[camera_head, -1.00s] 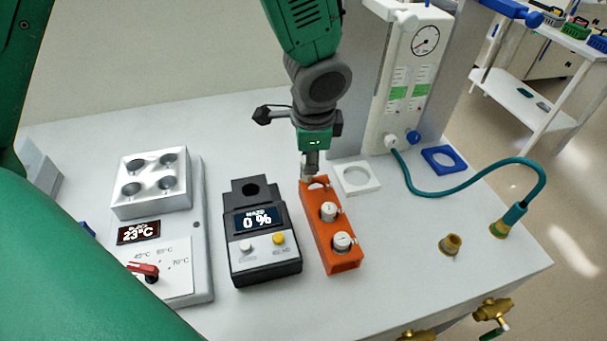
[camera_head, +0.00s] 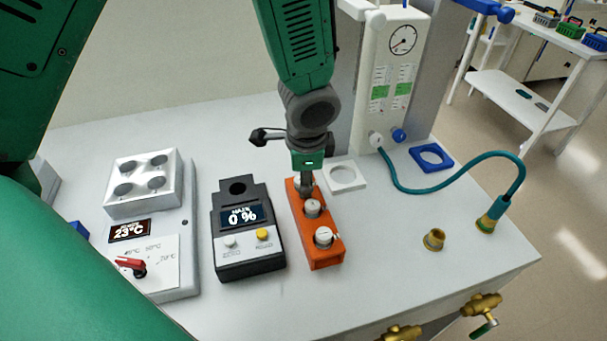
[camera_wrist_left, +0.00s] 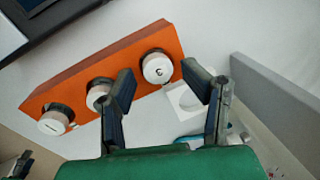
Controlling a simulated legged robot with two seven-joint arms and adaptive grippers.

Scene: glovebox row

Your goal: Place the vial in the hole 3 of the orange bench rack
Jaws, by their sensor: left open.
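The orange bench rack (camera_head: 327,257) stands on the bench. In the left wrist view the rack (camera_wrist_left: 125,52) holds three white-capped vials, one per hole: one at the far end (camera_wrist_left: 157,68), a middle one (camera_wrist_left: 98,96) and a near one (camera_wrist_left: 54,121). The head view shows the middle cap (camera_head: 312,207) and near cap (camera_head: 323,237) clearly; my gripper mostly hides the far one. My left gripper (camera_head: 306,192) points down over the far part of the rack. In the wrist view its fingers (camera_wrist_left: 165,88) are apart, with nothing held. No hole numbers are legible. My right gripper does not show.
A black meter reading 0 % (camera_head: 247,240) stands left of the rack, with a heater block (camera_head: 143,205) beyond it. A white square holder (camera_head: 345,176), blue holder (camera_head: 431,158), gauge panel (camera_head: 390,110) and teal hose (camera_head: 430,191) are to the right. Bench in front is clear.

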